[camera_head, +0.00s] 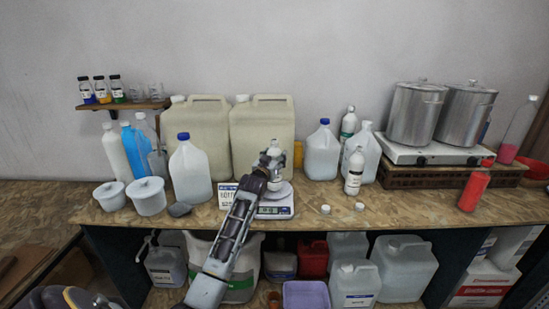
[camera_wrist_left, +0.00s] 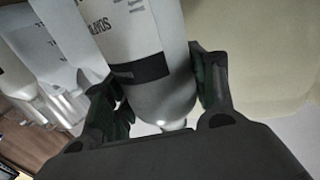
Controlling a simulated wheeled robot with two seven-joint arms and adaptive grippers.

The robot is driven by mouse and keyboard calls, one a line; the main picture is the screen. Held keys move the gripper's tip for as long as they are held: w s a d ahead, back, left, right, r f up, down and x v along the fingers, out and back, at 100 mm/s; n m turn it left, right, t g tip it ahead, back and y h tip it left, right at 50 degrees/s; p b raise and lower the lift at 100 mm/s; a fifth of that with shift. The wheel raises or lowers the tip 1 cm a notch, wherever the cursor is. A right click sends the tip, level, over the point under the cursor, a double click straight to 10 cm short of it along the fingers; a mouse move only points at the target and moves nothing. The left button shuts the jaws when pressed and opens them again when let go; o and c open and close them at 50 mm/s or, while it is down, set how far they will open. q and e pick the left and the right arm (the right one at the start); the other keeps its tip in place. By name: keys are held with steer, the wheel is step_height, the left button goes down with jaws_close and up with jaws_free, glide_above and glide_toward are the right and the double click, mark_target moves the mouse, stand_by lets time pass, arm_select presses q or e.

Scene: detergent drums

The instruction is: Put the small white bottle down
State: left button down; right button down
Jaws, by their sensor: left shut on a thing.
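My left gripper (camera_head: 270,160) is shut on a small white bottle (camera_head: 276,174), over the digital scale (camera_head: 272,210) on the wooden counter. In the left wrist view the bottle (camera_wrist_left: 135,45), with printed text and a black band on its label, sits between the two dark fingers (camera_wrist_left: 160,95); its narrow end points toward the palm. The gripper hides part of the bottle and scale in the head view, so I cannot tell whether the bottle touches the pan. My right gripper is not in view.
Large beige jugs (camera_head: 262,130) stand behind the scale, and a blue-capped white jug (camera_head: 190,172) to its left. A similar white bottle (camera_head: 354,173) and two small white caps (camera_head: 325,209) are to the right.

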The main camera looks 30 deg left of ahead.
arm_select(q)
steer(key=c, duration=0.5)
jaws_free()
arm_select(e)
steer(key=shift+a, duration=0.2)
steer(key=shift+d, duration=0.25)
arm_select(q)
steer(key=shift+r, duration=0.2)
steer(key=shift+s, duration=0.15)
steer(key=b+v, duration=0.1)
steer(key=v, duration=1)
steer(key=shift+s+d, duration=0.15)
steer(key=shift+s, duration=0.2)
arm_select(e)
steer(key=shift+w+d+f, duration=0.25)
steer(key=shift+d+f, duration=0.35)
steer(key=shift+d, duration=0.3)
arm_select(q)
steer(key=shift+f, duration=0.1)
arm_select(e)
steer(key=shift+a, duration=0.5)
